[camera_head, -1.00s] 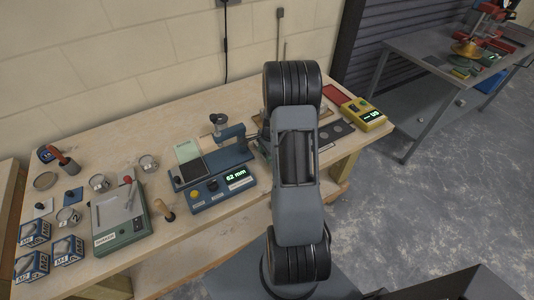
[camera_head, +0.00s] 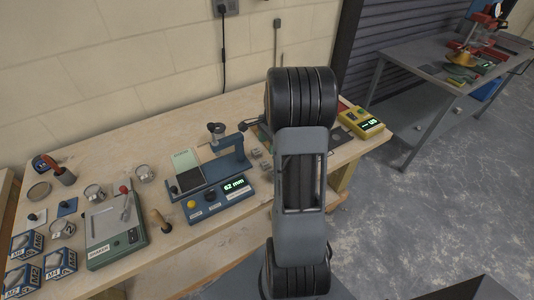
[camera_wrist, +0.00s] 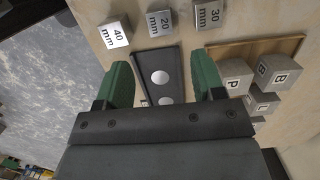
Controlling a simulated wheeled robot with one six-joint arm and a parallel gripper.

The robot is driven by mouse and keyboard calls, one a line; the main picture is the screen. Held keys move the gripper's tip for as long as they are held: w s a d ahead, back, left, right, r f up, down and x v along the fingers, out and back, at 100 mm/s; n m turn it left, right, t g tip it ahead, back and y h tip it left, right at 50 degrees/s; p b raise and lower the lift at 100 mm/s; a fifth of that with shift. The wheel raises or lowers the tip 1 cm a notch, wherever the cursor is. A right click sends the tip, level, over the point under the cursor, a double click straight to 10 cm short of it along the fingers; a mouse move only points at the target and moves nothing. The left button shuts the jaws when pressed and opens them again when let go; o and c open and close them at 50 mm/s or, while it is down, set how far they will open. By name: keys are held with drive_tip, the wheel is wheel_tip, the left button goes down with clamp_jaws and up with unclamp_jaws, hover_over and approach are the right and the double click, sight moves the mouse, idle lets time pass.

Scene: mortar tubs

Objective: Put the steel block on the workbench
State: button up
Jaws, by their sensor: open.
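My gripper (camera_wrist: 161,64) is open in the wrist view, its two green fingers apart with nothing held between them. Beyond the fingertips are three grey metal-looking cubes marked 40 mm (camera_wrist: 114,34), 20 mm (camera_wrist: 166,22) and 30 mm (camera_wrist: 208,14). I cannot tell which one is the steel block. In the head view, small grey blocks (camera_head: 255,152) stand on the wooden workbench (camera_head: 120,155), just right of the blue measuring device. My arm hides the gripper and part of the bench there.
A dark strip with round discs (camera_wrist: 173,88) lies beneath the gripper. Several lettered grey blocks (camera_wrist: 236,74) sit at its right by a wooden tray (camera_wrist: 262,48). The blue device (camera_head: 218,196) reads 62 mm. A yellow device (camera_head: 362,122) stands at the bench's right end.

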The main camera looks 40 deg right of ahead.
drive_tip(key=s+a+r+n+t+h, duration=0.1)
drive_tip(key=s+a+r+n, duration=0.1)
drive_tip(key=a+r+n, duration=0.75)
drive_tip(key=s+a+r+n+t, duration=0.3)
drive_tip(key=s+a+n, duration=0.7)
drive_tip(key=a, duration=0.3)
drive_tip(key=shift+r+h, duration=0.35)
drive_tip(key=shift+h, duration=0.05)
